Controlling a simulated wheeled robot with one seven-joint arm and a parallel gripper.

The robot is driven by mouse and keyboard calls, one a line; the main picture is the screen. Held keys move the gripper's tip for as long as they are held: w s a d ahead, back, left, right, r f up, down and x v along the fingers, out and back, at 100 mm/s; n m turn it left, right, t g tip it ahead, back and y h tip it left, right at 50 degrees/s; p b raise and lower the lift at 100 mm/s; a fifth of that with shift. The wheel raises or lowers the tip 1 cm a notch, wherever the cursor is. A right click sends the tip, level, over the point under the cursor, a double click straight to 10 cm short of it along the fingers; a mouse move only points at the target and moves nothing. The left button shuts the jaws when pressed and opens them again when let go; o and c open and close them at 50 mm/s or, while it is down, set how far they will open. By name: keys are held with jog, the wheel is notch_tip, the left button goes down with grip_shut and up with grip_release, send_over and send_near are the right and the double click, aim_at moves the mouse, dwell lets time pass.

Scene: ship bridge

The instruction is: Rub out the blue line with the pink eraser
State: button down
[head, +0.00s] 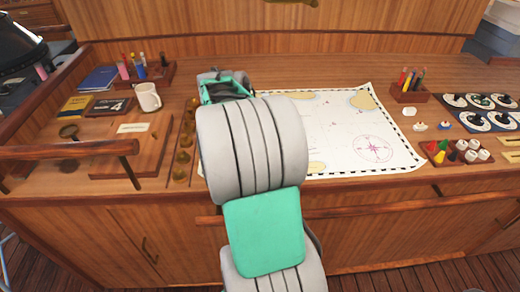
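The chart (345,150) lies flat on the wooden desk, with a compass rose, yellowish land patches and small marks. I cannot make out a blue line on its visible part; my arm hides the chart's left side. I cannot make out the pink eraser for certain. My gripper (224,84) is at the chart's far left corner, mostly behind my own arm. Its fingertips are hidden, so I cannot tell whether it is open or holds anything.
Left of the chart are a white mug (147,97), a pen holder (155,76), books and a row of brass pieces (183,156). To the right are a pencil box (409,94), small pale items, a peg tray (456,152) and a dial panel (483,112).

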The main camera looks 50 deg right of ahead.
jog(key=shift+f+b, duration=0.5)
jog(key=shift+b, duration=0.2)
dwell(3.1)
dwell(0.5)
jog(key=shift+s+d, duration=0.7)
jog(key=shift+d, duration=0.25)
jog(key=shift+s+d, duration=0.65)
jog(key=shift+d, duration=0.3)
jog(key=shift+s+d, duration=0.6)
jog(key=shift+d, duration=0.3)
jog(key=shift+d, duration=0.1)
jog(key=shift+s+d, duration=0.7)
jog(key=shift+d, duration=0.15)
